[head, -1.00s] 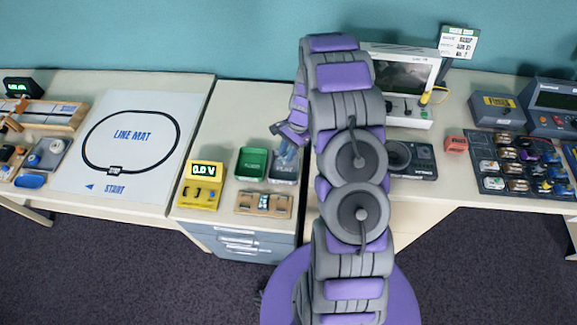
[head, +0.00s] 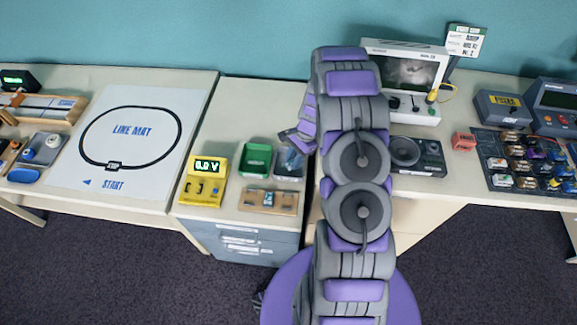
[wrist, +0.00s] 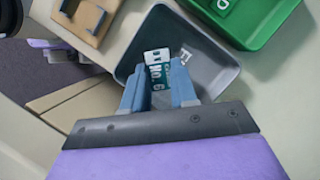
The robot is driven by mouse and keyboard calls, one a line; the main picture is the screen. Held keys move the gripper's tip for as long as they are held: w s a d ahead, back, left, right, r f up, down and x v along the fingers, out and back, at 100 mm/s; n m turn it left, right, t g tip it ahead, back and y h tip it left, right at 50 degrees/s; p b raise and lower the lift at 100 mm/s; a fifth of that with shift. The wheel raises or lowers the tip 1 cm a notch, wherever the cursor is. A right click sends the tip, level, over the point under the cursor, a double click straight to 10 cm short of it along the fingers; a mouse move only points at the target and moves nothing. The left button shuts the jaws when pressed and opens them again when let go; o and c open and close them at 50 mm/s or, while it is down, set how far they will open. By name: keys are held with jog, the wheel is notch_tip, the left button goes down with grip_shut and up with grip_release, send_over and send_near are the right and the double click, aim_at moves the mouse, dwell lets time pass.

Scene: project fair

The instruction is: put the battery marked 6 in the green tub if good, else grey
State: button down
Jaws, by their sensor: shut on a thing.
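My gripper (wrist: 158,84) is shut on a battery (wrist: 158,66) with a white and teal label reading "No. 6". It holds the battery over the grey tub (wrist: 222,82), apparently within its rim; whether the battery touches the floor I cannot tell. The green tub (wrist: 262,30) stands beside the grey one, at the upper right in the wrist view. In the head view the green tub (head: 256,160) is left of the grey tub (head: 291,176), which my arm partly hides. The yellow tester (head: 203,183) reads 0.0 V.
A wooden holder (head: 269,201) lies in front of the tubs, near the desk's front edge. A line mat (head: 130,130) is to the left. A monitor (head: 405,75), a dark speaker unit (head: 418,155) and a tray of several small parts (head: 525,160) are to the right.

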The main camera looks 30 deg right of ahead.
jog(key=shift+d, duration=0.25)
jog(key=c, duration=1.2)
grip_release()
jog(key=shift+d, duration=0.2)
jog(key=shift+c, duration=0.2)
jog(key=o, duration=0.4)
jog(key=shift+w, duration=0.1)
jog(key=shift+o, duration=0.2)
jog(key=shift+a, duration=0.1)
jog(key=p+v, duration=0.3)
jog(key=v, duration=1.4)
jog(key=shift+r, duration=0.15)
